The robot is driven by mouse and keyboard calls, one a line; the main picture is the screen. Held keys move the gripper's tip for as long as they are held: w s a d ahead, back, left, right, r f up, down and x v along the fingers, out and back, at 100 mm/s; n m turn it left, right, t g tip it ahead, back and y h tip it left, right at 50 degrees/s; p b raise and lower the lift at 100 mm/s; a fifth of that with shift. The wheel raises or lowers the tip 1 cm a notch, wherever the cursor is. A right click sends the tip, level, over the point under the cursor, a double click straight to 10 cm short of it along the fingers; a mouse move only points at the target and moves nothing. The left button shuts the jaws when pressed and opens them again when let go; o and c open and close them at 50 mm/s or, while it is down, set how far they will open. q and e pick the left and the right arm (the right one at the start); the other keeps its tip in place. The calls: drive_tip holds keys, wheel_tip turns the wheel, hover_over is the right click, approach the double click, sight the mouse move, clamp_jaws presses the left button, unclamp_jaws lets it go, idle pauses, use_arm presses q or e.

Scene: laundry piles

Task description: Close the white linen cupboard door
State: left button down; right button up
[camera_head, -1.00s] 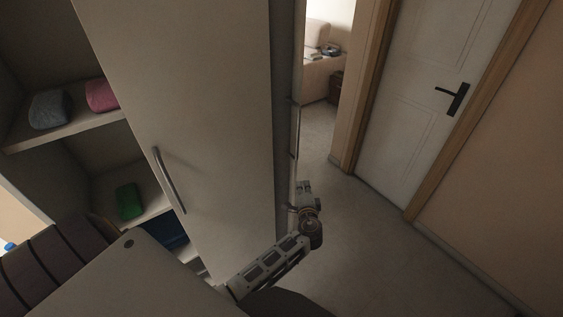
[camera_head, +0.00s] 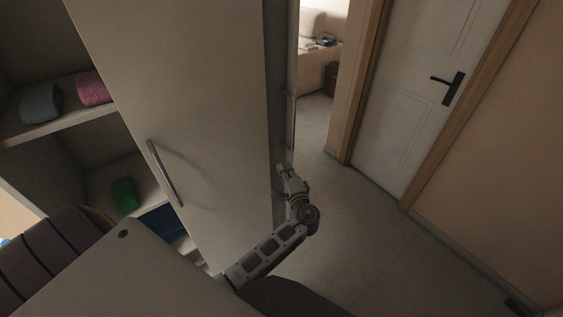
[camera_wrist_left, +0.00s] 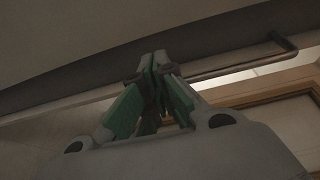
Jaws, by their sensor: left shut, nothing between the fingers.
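The white linen cupboard door (camera_head: 190,90) stands as a tall panel left of centre in the head view. It has a grey bar handle (camera_head: 164,172) near its left edge, and open shelves show to its left. My left gripper (camera_head: 282,172) is by the narrow grey strip at the panel's right edge, below another thin bar handle (camera_head: 290,120). In the left wrist view the fingers (camera_wrist_left: 155,62) are shut and empty, close under a pale surface (camera_wrist_left: 150,22) with a bar handle (camera_wrist_left: 240,70). Contact cannot be told. My right gripper is not in view.
Shelves hold a grey cloth (camera_head: 40,103), a pink cloth (camera_head: 93,88), a green cloth (camera_head: 124,194) and a blue item (camera_head: 162,222). A closed white room door (camera_head: 415,95) is at right. Floor (camera_head: 375,230) is clear between.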

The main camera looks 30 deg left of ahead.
use_arm(q)
drive_tip(key=p+x, duration=0.1)
drive_tip(key=x, duration=0.8)
drive_tip(key=shift+w+a+p, duration=0.1)
drive_tip(key=shift+w+p, duration=0.05)
drive_tip(key=shift+p, duration=0.25)
drive_tip(key=shift+w+a, duration=0.1)
drive_tip(key=shift+a, duration=0.05)
